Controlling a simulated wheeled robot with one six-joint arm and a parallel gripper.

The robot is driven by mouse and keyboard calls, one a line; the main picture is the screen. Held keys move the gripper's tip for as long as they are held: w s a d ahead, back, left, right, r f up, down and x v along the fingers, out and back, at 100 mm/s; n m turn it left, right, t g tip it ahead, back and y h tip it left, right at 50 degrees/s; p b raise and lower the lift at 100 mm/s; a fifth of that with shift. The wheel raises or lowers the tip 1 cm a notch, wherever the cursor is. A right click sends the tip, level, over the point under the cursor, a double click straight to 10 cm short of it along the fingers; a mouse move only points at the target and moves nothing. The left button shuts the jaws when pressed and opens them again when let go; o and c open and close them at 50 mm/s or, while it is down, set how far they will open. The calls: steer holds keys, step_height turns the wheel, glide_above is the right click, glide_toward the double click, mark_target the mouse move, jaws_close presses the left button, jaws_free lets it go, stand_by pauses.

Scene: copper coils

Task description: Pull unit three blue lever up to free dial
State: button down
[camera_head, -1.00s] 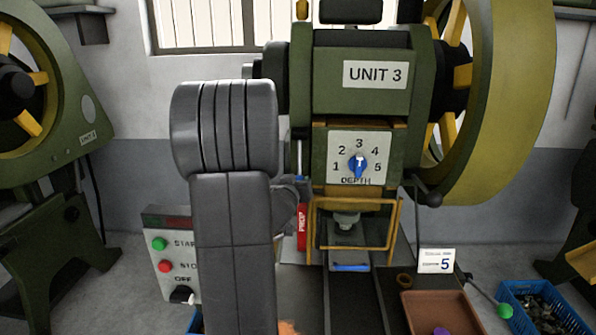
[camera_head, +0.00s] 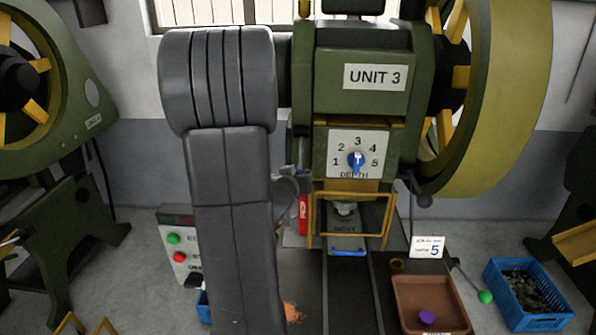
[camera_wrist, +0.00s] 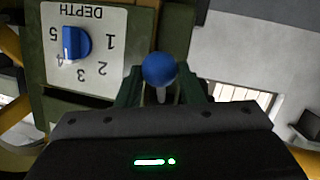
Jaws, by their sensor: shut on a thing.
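The UNIT 3 press (camera_head: 375,78) stands in the middle of the head view. Its DEPTH plate carries a blue dial (camera_head: 356,160) with numbers 1 to 5; the dial also shows in the wrist view (camera_wrist: 76,43), where the picture is upside down. In the wrist view my gripper (camera_wrist: 162,82) is shut on the blue ball knob of the lever (camera_wrist: 159,69), beside the dial plate. A pale stem shows below the knob. In the head view my grey arm hides the gripper and the lever.
A control box with green and red buttons (camera_head: 180,248) stands left of my arm. A brown tray (camera_head: 405,322) with a purple piece, a card reading 5 (camera_head: 427,247) and a blue crate (camera_head: 528,322) are at the lower right. A green-knobbed lever (camera_head: 485,297) stands between tray and crate.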

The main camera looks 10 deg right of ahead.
steer(key=shift+s+a+r+p, duration=0.1)
steer(key=shift+s+r+p, duration=0.1)
steer(key=shift+r+p, duration=0.4)
steer(key=shift+s+r+p, duration=0.15)
steer(key=shift+r+p, duration=0.2)
steer(key=shift+r, duration=0.55)
steer(key=shift+s+a+r+p, duration=0.1)
steer(key=shift+s+r+p, duration=0.1)
steer(key=shift+r+p, duration=0.4)
steer(key=shift+r, duration=0.1)
steer(key=c, duration=2)
jaws_free()
steer(key=o, duration=0.4)
steer(key=shift+d, duration=0.2)
steer(key=o, duration=0.6)
steer(key=shift+s, duration=0.1)
steer(key=shift+a+f, duration=0.1)
steer(key=shift+f, duration=0.1)
steer(key=shift+s+a, duration=0.1)
steer(key=v, duration=1.3)
steer(key=shift+s+p, duration=0.25)
steer(key=shift+p, duration=0.1)
